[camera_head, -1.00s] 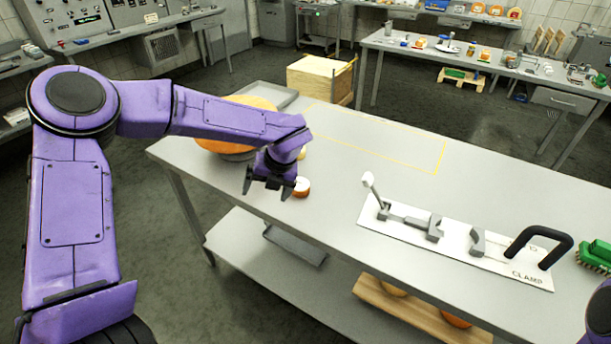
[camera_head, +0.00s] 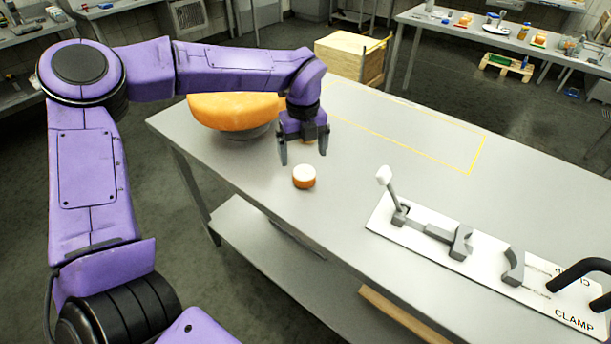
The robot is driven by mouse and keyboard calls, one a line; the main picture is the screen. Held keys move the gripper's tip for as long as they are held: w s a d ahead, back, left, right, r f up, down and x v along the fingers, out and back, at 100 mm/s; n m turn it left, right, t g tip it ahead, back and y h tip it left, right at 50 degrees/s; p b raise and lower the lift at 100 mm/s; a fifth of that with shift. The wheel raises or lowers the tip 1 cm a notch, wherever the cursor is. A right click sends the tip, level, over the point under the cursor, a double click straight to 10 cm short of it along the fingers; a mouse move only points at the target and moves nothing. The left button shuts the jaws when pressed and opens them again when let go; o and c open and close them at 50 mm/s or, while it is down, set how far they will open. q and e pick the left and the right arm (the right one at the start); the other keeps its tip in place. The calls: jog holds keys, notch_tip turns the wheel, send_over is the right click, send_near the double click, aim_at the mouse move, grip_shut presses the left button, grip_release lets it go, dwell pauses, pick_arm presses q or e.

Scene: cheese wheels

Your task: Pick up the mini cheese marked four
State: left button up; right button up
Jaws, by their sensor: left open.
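A small round mini cheese (camera_head: 304,177) with a white top and orange side stands on the grey table; no number on it can be read. My left gripper (camera_head: 303,158) is open and empty, its fingers pointing down just behind and above the cheese. A bit of another small yellowish thing shows behind the gripper, mostly hidden. My right gripper is out of view.
A large orange cheese wheel (camera_head: 236,112) sits on a round stand at the table's left end. A white clamp board (camera_head: 400,243) lies to the right. A yellow outlined area (camera_head: 425,152) at the back of the table (camera_head: 350,170) is empty.

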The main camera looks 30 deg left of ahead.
aim_at(304, 171)
pick_arm(q)
jog(key=shift+f, duration=0.65)
jog(key=f+p, duration=0.1)
jog(key=f, duration=0.1)
jog(key=f+p, duration=0.1)
jog(key=f, duration=0.2)
jog(key=shift+w, duration=0.2)
jog(key=shift+f, duration=0.35)
jog(key=c, duration=1.2)
